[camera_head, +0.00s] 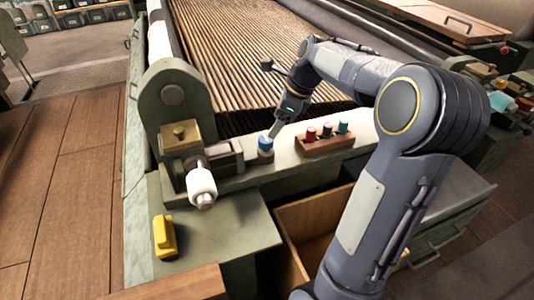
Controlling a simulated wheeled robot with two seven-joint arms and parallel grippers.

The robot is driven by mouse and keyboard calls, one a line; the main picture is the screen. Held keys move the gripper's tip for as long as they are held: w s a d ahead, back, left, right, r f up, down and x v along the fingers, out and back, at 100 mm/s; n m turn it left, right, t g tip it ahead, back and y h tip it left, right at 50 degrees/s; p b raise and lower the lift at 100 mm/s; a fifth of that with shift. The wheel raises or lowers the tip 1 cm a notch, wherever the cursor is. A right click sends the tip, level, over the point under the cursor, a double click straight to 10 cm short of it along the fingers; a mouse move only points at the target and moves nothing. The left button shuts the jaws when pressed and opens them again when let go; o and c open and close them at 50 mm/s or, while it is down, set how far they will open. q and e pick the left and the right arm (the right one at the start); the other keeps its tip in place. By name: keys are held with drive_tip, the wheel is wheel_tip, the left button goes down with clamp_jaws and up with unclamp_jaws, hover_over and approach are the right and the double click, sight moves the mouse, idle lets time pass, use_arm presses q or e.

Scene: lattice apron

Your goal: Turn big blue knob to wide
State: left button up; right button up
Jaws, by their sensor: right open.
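The big blue knob (265,146) stands on the pale green machine ledge, left of the wooden block. My right gripper (273,134) reaches down from the right, with its fingertips at the knob's top and right side. The gripper is open; whether a finger touches the knob is too small to tell. The knob's setting marks cannot be read. My left gripper does not show.
A wooden block (326,146) with red, black and green pegs stands just right of the knob. A white roller (201,187) and a yellow piece (164,236) are at the left. An open wooden drawer (313,216) lies below the ledge.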

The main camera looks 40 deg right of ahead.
sight(267, 139)
drive_tip(key=shift+m, duration=0.9)
drive_tip(key=x, duration=0.3)
drive_tip(key=d+b+x, duration=0.1)
drive_tip(key=x, duration=0.2)
drive_tip(key=w+d+b+x, duration=0.1)
drive_tip(key=x, duration=0.2)
drive_tip(key=shift+a+f, duration=0.1)
drive_tip(key=shift+f, duration=0.2)
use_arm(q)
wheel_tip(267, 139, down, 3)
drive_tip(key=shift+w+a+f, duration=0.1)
